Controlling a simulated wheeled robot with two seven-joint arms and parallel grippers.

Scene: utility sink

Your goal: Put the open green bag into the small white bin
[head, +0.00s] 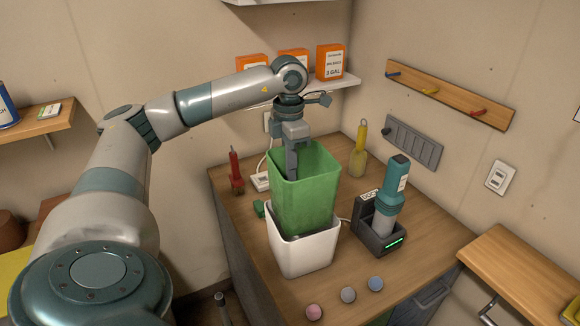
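The open green bag (305,200) stands upright with its mouth facing up. Its lower end is inside the small white bin (302,256), and most of it rises above the bin's rim. The bin stands on the wooden counter. My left gripper (292,165) comes down from above at the bag's back-left rim. One finger shows inside the mouth and the other is mostly hidden; the gripper appears shut on the bag's wall. How deep the bag's bottom sits is hidden by the bin. My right gripper is not in view.
A charging dock (378,228) with a teal-grey tool stands close right of the bin. A red-handled tool (235,172) and a yellow brush (358,155) stand behind. Orange boxes (330,62) sit on a shelf above.

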